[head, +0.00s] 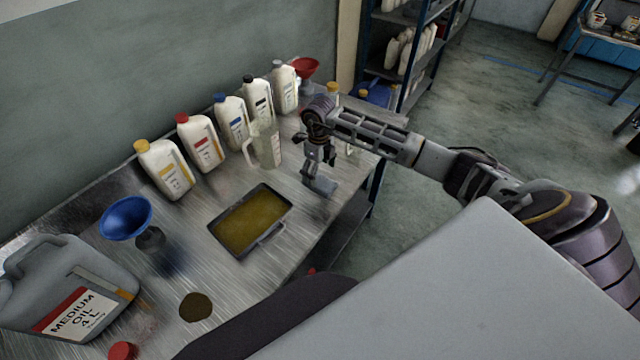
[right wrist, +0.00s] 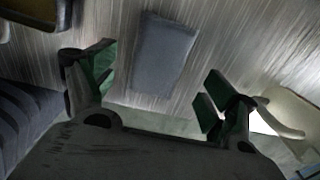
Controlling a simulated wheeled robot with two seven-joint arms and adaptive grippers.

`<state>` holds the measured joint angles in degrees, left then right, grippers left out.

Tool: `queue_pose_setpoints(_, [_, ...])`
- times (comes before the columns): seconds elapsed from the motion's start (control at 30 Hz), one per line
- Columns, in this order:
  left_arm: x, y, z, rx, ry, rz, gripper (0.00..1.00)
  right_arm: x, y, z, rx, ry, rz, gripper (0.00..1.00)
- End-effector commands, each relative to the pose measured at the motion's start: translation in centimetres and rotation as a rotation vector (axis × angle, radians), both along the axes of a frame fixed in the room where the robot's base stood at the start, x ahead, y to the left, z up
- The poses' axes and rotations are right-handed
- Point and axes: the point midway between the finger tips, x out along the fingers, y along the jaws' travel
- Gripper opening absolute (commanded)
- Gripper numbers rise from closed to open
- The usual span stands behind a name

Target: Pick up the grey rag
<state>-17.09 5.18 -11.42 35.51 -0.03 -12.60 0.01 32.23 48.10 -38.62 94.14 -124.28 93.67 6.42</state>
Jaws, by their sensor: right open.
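The grey rag (head: 321,187) lies flat on the metal workbench (head: 315,225), near its front edge. It shows as a folded rectangle in the right wrist view (right wrist: 163,55). My right gripper (head: 319,165) is above the rag, pointing down. In the right wrist view its two fingers (right wrist: 155,92) are spread wide, with the rag beyond and between them and nothing held. My left gripper is in neither view.
A tray of oil (head: 290,206) sits left of the rag. A measuring jug (head: 265,148) and several white oil bottles (head: 205,143) stand behind. A blue funnel (head: 126,217), a grey oil can (head: 65,285) and an oil spill (head: 195,306) are further left.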

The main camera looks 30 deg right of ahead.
Motion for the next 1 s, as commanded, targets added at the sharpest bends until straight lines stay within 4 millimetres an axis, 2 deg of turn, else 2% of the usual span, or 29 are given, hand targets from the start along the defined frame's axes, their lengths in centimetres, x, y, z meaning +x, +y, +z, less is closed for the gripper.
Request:
queue_pose_setpoints(0.23, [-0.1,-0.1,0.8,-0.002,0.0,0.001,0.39,-0.4,0.0,-2.1,0.001,0.004,-0.001,0.86])
queue_pose_setpoints(0.5, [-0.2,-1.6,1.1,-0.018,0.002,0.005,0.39,-0.5,-0.1,-4.6,0.001,0.001,-0.001,0.86])
queue_pose_setpoints(1.0, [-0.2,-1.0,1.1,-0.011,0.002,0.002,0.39,-0.4,-0.1,-4.8,0.0,0.0,0.0,0.86])
